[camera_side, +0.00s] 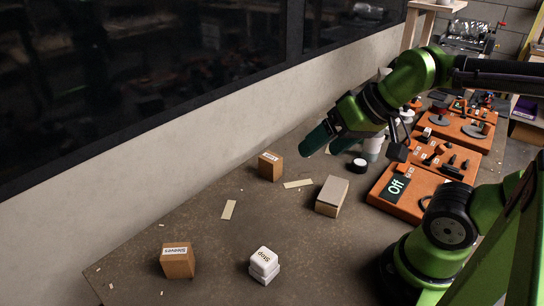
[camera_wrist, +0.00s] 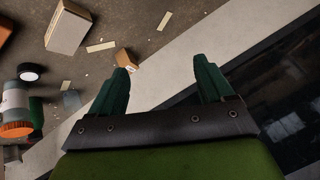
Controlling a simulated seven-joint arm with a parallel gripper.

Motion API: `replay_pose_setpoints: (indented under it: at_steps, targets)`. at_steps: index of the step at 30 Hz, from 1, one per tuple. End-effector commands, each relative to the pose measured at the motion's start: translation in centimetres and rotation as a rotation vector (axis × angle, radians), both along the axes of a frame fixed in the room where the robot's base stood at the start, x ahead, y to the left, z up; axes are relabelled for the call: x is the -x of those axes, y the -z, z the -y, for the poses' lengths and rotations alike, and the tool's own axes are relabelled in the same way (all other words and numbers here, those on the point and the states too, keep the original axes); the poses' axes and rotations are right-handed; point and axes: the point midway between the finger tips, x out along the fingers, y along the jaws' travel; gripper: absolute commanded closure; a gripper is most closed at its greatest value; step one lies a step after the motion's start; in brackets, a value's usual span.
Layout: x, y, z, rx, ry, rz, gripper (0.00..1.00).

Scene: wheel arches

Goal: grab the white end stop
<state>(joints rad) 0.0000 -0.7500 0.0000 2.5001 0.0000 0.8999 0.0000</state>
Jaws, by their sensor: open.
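The white end stop (camera_side: 264,265) is a small white block with dark lettering that looks like "Stop" upside down. It sits on the table near the front in the side view, with nothing touching it. I cannot make it out in the wrist view. My gripper (camera_side: 320,142) is up above the far part of the table, well behind the block and to its right in the picture. Its two green fingers (camera_wrist: 163,78) are apart with nothing between them.
A brown "Sleeves" box (camera_side: 178,261) stands left of the block. Another brown box (camera_side: 270,166) and a beige-topped box (camera_side: 332,195) stand farther back. Orange panels (camera_side: 400,205) line the right. A wall (camera_side: 200,120) borders the table's left side.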

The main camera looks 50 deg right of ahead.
Motion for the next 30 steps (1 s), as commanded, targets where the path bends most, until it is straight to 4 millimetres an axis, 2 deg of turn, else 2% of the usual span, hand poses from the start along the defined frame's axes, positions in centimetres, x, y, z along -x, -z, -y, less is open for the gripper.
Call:
replay_pose_setpoints:
  at_steps: [7,10,14,18,24,27,30]
  targets:
    - [0.0,0.0,-0.2,0.000,-0.007,-0.001,0.19]
    - [-0.2,0.9,-1.4,0.002,-0.058,-0.044,0.19]
    - [-1.3,2.1,-4.4,0.039,-0.183,-0.149,0.19]
    - [-2.3,3.7,-8.7,0.111,-0.320,-0.314,0.19]
    - [-2.9,5.7,-13.7,0.231,-0.411,-0.502,0.19]
    - [-3.2,6.0,-14.9,0.275,-0.402,-0.558,0.19]
    - [-3.6,5.3,-14.7,0.287,-0.354,-0.578,0.19]
